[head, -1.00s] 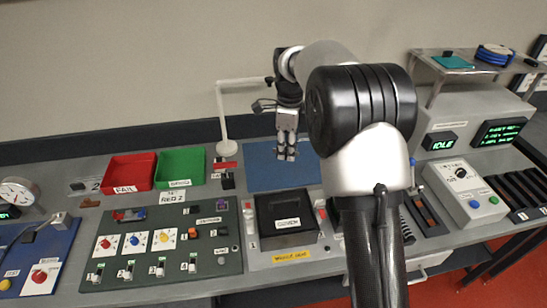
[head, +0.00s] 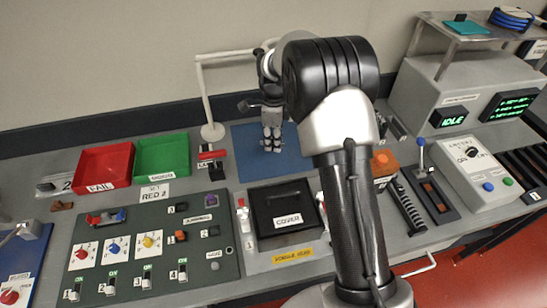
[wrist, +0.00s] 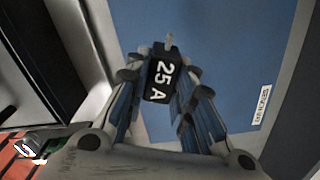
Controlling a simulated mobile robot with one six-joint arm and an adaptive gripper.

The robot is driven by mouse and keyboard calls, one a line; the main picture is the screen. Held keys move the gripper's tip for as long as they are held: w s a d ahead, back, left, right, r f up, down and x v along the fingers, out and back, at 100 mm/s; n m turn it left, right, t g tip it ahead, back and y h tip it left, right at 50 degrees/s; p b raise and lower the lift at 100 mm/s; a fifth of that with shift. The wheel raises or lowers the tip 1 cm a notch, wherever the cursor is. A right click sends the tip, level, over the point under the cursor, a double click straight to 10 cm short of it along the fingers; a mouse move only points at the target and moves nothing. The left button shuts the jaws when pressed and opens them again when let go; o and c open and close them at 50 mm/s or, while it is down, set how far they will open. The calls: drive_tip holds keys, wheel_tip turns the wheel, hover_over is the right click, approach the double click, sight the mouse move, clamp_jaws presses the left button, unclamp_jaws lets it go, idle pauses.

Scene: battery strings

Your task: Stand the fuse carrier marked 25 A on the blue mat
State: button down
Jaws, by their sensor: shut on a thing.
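The fuse carrier (wrist: 160,80) is a small black block with white "25 A" lettering, seen in the wrist view. My gripper (wrist: 162,88) is shut on it, one finger on each side. The blue mat (wrist: 235,45) lies beneath and beyond it in the wrist view. In the head view my gripper (head: 272,146) points down over the blue mat (head: 295,165); the carrier cannot be made out there. I cannot tell whether the carrier touches the mat.
A black box marked COVER (head: 280,207) stands just in front of the mat. A white post (head: 212,131) and a red-and-black part (head: 213,163) stand left of it. Red (head: 103,168) and green (head: 162,158) trays lie further left.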

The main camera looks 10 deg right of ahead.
sight(274, 162)
drive_tip(key=shift+f+b, duration=0.85)
drive_tip(key=shift+f, duration=2.5)
drive_tip(key=shift+f, duration=0.15)
drive_tip(key=c, duration=1.4)
unclamp_jaws()
drive_tip(key=shift+o, duration=0.2)
